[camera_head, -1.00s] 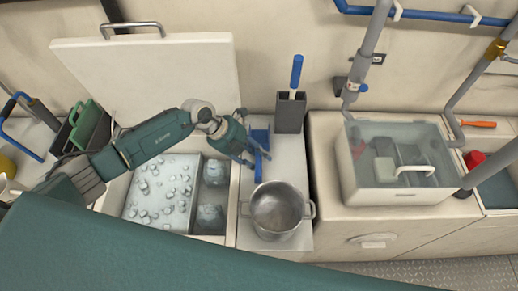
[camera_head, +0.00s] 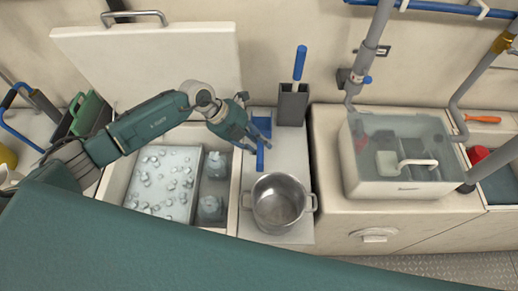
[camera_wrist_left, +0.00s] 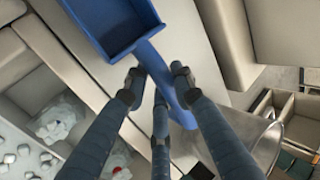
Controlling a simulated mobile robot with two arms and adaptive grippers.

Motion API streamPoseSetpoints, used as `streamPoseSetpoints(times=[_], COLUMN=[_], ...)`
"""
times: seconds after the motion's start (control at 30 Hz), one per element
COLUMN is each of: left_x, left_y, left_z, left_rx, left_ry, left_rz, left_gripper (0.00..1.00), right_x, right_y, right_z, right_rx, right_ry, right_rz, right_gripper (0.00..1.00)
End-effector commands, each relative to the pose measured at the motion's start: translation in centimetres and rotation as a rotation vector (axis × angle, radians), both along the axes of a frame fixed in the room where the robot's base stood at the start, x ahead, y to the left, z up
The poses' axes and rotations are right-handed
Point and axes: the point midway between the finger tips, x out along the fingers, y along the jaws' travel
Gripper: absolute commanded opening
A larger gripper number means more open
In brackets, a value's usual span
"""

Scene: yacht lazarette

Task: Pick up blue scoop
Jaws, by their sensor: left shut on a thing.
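In the left wrist view the gripper (camera_wrist_left: 158,88) is shut on the scoop's handle, and the scoop's square pan (camera_wrist_left: 116,22) shows beyond the fingertips. Whether the scoop is clear of the counter, I cannot tell. My right gripper is not in view.
A steel pot (camera_head: 279,204) stands just in front of the scoop. A grey holder (camera_head: 292,105) with a blue-handled tool stands behind it. The open box (camera_head: 229,218) with ice is at left, its white lid (camera_head: 150,68) raised. A water-filled clear bin (camera_head: 365,180) is at right.

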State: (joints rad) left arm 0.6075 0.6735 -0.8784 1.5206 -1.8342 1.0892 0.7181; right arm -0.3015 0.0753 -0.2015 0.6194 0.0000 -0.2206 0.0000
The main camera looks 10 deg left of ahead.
Motion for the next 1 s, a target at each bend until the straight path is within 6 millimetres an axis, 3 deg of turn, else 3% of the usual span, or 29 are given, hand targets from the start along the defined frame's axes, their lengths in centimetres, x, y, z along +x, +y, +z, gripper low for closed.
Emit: streamPoseSetpoints(times=[0.23,0.6,0.8,1.0], left_x=[-3.9,-11.6,-13.4,-13.9], left_y=[3.3,9.5,11.0,11.4], left_z=[0.1,0.1,0.3,0.4], left_rx=[0.004,0.004,0.001,-0.001], left_ry=[0.002,0.003,0.002,-0.002], left_rz=[0.002,0.001,0.000,0.000], left_gripper=[0.02,0.02,0.02,0.02], right_x=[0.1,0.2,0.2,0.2], right_y=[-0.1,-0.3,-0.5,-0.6], right_z=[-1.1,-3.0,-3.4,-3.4], right_rx=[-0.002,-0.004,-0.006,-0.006], right_ry=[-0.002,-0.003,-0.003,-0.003], right_rz=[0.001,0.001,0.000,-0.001], right_gripper=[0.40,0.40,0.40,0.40])
